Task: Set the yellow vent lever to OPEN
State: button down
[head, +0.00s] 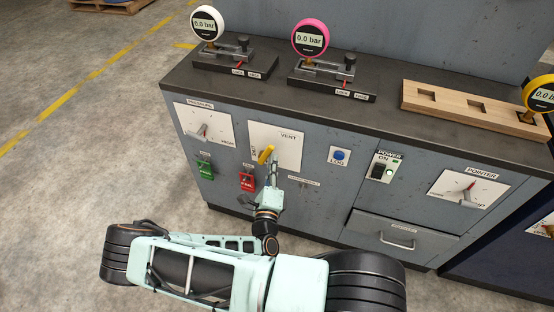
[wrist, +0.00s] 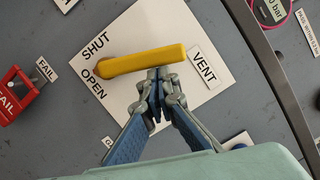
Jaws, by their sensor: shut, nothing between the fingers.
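The yellow vent lever (head: 266,154) is on a white plate (head: 291,150) on the cabinet front. In the wrist view the lever (wrist: 140,62) lies across the plate, its narrower left end between the SHUT and OPEN labels, closer to OPEN (wrist: 93,84). The VENT label (wrist: 204,67) is beyond its right end. My gripper (wrist: 158,74) is shut and empty, its fingertips at the lever's lower edge near the right end. I cannot tell whether they touch it. In the head view my gripper (head: 274,164) is just right of the lever.
A red FAIL switch (head: 247,181) and a green switch (head: 205,169) sit left of my gripper. A blue LOG button (head: 339,155), a power switch (head: 382,170) and a drawer handle (head: 397,242) are to the right. Gauges, including a pink one (head: 310,38), stand on the cabinet top.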

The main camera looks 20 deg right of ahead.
aim_at(265, 152)
jog(key=a+r+n+p, duration=0.1)
jog(key=w+a+n+p, duration=0.1)
jog(key=n, duration=0.1)
jog(key=shift+w+r+n+g+y, duration=0.15)
jog(key=shift+r+n+g+y, duration=0.15)
jog(key=shift+r, duration=0.05)
jog(key=shift+w+a+p, duration=0.15)
jog(key=shift+a+p, duration=0.05)
jog(key=shift+p, duration=0.2)
jog(key=shift+w+a+r, duration=0.1)
